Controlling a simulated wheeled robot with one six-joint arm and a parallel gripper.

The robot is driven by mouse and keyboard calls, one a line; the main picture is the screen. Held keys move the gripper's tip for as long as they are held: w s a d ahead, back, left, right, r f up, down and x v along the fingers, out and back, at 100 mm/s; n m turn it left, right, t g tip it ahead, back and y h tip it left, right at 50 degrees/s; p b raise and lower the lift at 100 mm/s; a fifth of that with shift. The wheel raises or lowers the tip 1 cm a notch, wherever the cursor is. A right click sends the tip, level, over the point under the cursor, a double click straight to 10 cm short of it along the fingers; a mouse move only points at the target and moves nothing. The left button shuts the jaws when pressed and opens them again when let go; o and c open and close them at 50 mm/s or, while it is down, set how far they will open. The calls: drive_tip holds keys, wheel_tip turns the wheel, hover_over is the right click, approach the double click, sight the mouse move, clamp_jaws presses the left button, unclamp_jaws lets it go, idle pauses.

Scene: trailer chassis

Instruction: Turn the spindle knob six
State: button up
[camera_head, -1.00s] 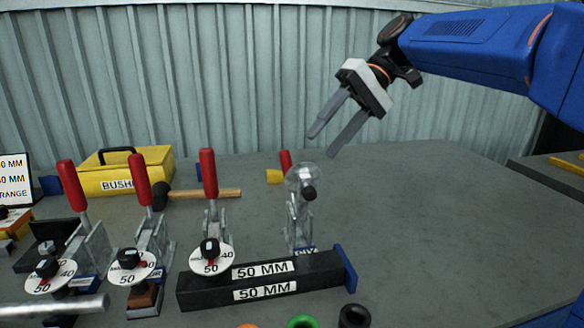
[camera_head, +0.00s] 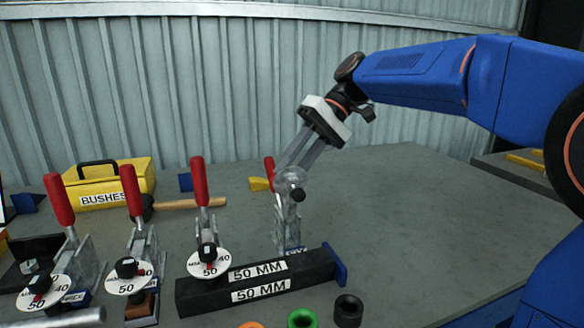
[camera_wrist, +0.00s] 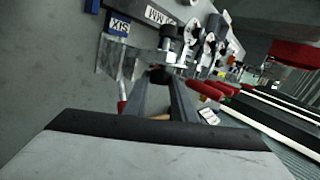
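The clamp labelled SIX (camera_head: 282,228) stands behind the right end of the black 50 MM bar. It has a clear disc (camera_head: 288,178), a black spindle knob (camera_head: 298,195) and a red handle (camera_head: 269,172). In the wrist view its blue SIX label (camera_wrist: 118,25) shows at upper left. My gripper (camera_head: 288,166) reaches down from the upper right, with its fingertips at the clear disc. The two fingers (camera_wrist: 162,80) stand apart, with a dark round part at their tips. I cannot tell whether they touch it.
Several other clamps with red handles (camera_head: 200,182) and white dials (camera_head: 209,264) stand to the left. The black 50 MM bar (camera_head: 215,292) lies in front. A yellow BUSHES box (camera_head: 140,178) and a hammer (camera_head: 190,204) lie behind. The bench's right side is clear.

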drive_tip(key=shift+c, duration=1)
drive_tip(key=shift+h, duration=0.3)
drive_tip(key=shift+s+a+r+m+t+h, duration=0.1)
drive_tip(key=shift+a+m+t+h, duration=0.1)
drive_tip(key=shift+t+h, duration=0.3)
drive_tip(key=shift+a+r+m+t+h, duration=0.1)
drive_tip(key=shift+m+t+h, duration=0.1)
drive_tip(key=shift+h, duration=0.5)
drive_tip(key=h, duration=0.2)
drive_tip(key=a+m+t+h, duration=0.1)
drive_tip(key=h, duration=0.2)
drive_tip(key=shift+s+t, duration=0.15)
drive_tip(key=shift+t, duration=0.15)
drive_tip(key=h, duration=0.2)
drive_tip(key=m+t+h, duration=0.1)
drive_tip(key=h, duration=0.1)
drive_tip(key=shift+s+a, duration=0.1)
drive_tip(key=shift+a, duration=0.2)
drive_tip(key=shift+a+f+m+t+h, duration=0.1)
drive_tip(key=shift+m+t+h, duration=0.1)
drive_tip(key=shift+h, duration=0.55)
drive_tip(key=shift+a+f+m+t+h, duration=0.1)
drive_tip(key=shift+m+h, duration=0.1)
drive_tip(key=shift+h, duration=0.55)
